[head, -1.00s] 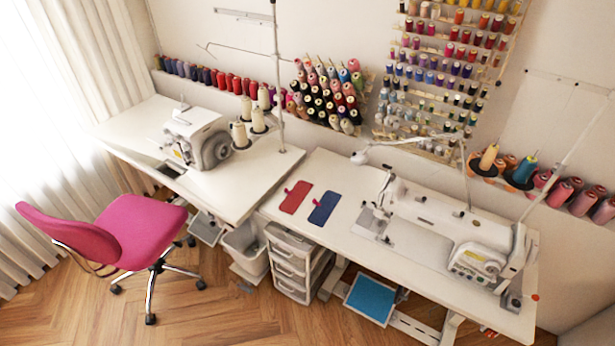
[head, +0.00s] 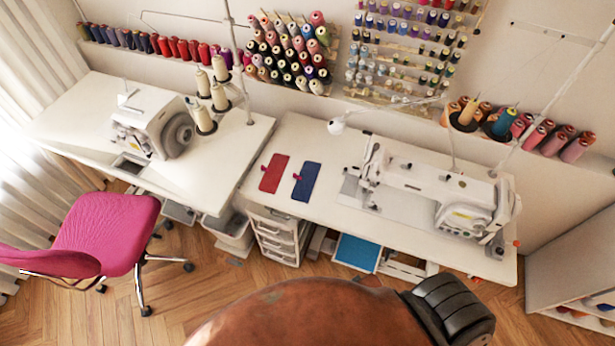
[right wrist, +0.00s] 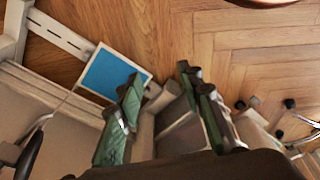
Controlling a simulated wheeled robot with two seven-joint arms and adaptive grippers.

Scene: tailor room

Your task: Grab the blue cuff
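The blue cuff (head: 306,182) lies flat on the white table (head: 330,220), left of the sewing machine. It has a small pink piece at its upper left edge. A similar red cuff (head: 274,173) lies just to its left, a little apart. My right gripper (right wrist: 160,84) shows only in the right wrist view, its two green-and-dark fingers spread apart with nothing held between them. It is over the floor and drawer area, and no cuff shows in that view. My left gripper is in neither current view.
A white sewing machine (head: 420,190) stands right of the cuffs. Another machine (head: 155,125) and thread cones stand on the left table. A pink chair (head: 105,230) is at lower left. Drawers (head: 276,240) and a blue panel (head: 357,252) are below the table. Bare tabletop surrounds the cuffs.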

